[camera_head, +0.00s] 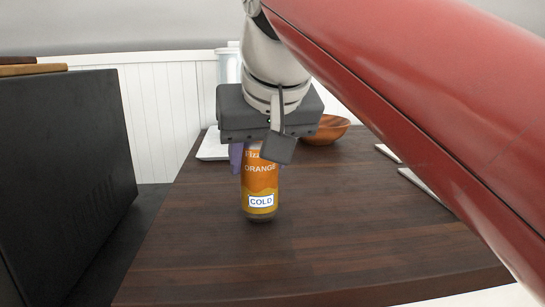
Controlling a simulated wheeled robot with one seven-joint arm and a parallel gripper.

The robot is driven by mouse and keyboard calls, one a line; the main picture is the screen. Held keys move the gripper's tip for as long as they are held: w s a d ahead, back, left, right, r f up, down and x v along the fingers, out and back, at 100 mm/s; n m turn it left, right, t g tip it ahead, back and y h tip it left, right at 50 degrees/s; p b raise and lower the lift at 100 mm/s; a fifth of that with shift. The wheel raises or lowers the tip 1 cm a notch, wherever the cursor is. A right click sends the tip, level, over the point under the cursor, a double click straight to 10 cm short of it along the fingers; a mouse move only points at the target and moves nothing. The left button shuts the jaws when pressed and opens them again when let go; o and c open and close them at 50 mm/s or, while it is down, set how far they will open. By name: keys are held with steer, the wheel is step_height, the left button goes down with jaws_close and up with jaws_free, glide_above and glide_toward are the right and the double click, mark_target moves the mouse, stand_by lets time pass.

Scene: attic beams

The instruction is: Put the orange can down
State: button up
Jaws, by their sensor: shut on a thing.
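The orange can (260,185) carries the words "ORANGE" and "COLD" and stands upright in the middle of the view. My gripper (258,155) points down and is shut on the upper part of the can, with its fingers at the can's sides. The gripper hides the can's top. The can's base shows against the dark wooden tabletop (330,235); I cannot tell whether it touches the wood or is just above it.
A wooden bowl (328,129) stands behind my gripper at the right. A white flat item (212,147) lies at the back left. Pale flat items (420,183) lie at the right edge. A black box-like object (70,170) stands at the left. The front tabletop is clear.

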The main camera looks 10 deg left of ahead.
steer(key=shift+f, duration=0.3)
steer(key=o, duration=1.1)
steer(key=shift+o, duration=0.2)
steer(key=shift+b, duration=0.3)
